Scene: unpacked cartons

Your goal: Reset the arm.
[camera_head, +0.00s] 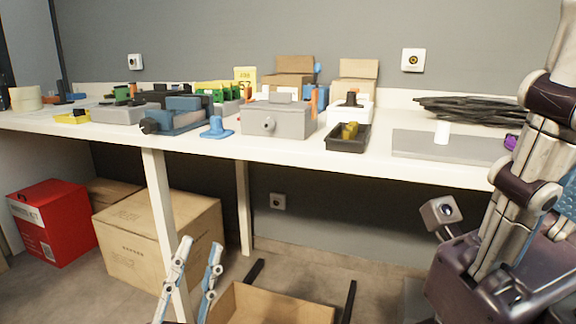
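The two slim white and blue fingers of my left gripper (202,244) rise from the bottom edge, left of centre. They stand apart with nothing seen between them, below and in front of the table. The base of this gripper is cut off by the frame. Large grey and purple parts of my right arm (516,190) fill the right side, very close to the camera, with a small boxy camera beside them. How my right gripper's fingers stand cannot be made out there.
A long white table (290,154) carries a grey box (279,121), a black tray (347,138), a blue vise-like tool (180,115) and black cables (470,110). Below stand a red box (53,222), a large carton (150,235), an open carton (268,305) and table legs.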

